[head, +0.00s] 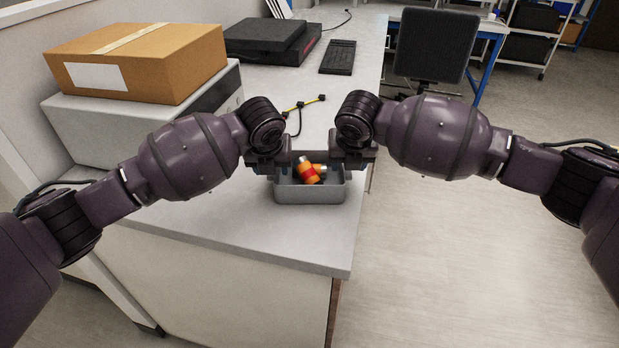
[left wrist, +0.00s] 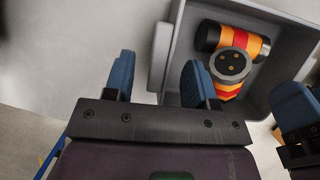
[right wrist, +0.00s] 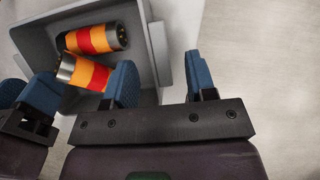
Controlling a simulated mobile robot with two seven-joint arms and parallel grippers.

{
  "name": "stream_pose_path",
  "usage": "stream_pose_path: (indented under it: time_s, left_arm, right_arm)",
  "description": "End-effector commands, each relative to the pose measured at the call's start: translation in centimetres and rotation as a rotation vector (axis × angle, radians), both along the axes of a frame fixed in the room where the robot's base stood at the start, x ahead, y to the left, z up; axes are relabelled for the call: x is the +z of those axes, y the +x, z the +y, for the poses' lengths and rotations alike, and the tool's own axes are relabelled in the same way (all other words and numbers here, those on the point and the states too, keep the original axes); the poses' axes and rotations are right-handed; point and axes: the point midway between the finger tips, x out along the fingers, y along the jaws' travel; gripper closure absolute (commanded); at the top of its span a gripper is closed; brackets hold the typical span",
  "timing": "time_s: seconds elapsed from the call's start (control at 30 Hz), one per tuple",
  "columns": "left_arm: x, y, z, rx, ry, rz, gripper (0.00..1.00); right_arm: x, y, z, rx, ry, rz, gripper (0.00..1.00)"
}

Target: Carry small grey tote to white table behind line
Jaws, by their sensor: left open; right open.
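The small grey tote (head: 308,194) appears to rest on the white table (head: 215,215), close to its front right corner. Two orange, red and yellow cylindrical parts (head: 308,172) lie inside it. My left gripper (head: 268,168) is at the tote's left end. In the left wrist view its open fingers (left wrist: 158,72) stand on either side of the tote's end rim (left wrist: 160,50). My right gripper (head: 352,160) is at the right end. In the right wrist view its open fingers (right wrist: 163,78) also straddle the end rim (right wrist: 158,50).
A cardboard box (head: 140,62) sits on a grey machine (head: 150,115) at the left. A black device (head: 272,40) and a keyboard (head: 338,57) lie farther back on the table. A dark chair (head: 436,45) stands behind right. The floor (head: 455,240) at right is clear.

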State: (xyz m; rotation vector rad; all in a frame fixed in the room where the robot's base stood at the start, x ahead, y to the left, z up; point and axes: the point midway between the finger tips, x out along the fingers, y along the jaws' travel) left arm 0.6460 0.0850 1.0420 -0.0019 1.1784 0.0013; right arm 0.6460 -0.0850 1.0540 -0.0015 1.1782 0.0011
Motion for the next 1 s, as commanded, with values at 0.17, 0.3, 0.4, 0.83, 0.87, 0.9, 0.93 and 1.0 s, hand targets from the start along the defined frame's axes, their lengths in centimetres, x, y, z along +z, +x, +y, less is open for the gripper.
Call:
stream_pose_path:
  time_s: [0.17, 0.3, 0.4, 0.83, 0.87, 0.9, 0.93, 1.0]
  left_arm:
    - [-1.9, 0.8, 0.0, 0.001, 0.001, 0.001, 0.49]
    - [-2.7, 1.1, 0.0, 0.001, 0.000, 0.001, 0.49]
    - [-2.8, 1.2, 0.0, 0.000, 0.000, 0.000, 0.49]
    - [-2.8, 1.2, 0.0, -0.001, 0.001, 0.000, 0.75]
    - [-2.8, 1.2, 0.0, 0.000, 0.001, 0.000, 0.80]
    - [-2.8, 1.2, 0.0, -0.001, 0.001, 0.000, 0.86]
    - [-2.8, 1.2, 0.0, 0.000, 0.001, 0.000, 0.90]
    - [-2.8, 1.2, 0.0, 0.000, 0.001, 0.000, 1.00]
  right_arm:
    - [-1.9, 0.8, 0.1, -0.001, 0.001, 0.001, 0.49]
    - [-2.6, 1.1, 0.0, -0.001, 0.000, 0.000, 0.49]
    - [-2.8, 1.2, 0.0, 0.000, 0.001, 0.000, 0.49]
    - [-2.8, 1.2, 0.0, 0.000, 0.000, 0.000, 0.75]
    - [-2.8, 1.2, 0.0, 0.000, 0.000, 0.000, 0.80]
    - [-2.8, 1.2, 0.0, 0.000, 0.000, 0.000, 0.86]
    - [-2.8, 1.2, 0.0, 0.000, 0.000, 0.000, 0.90]
    - [-2.8, 1.2, 0.0, 0.000, 0.000, 0.000, 1.00]
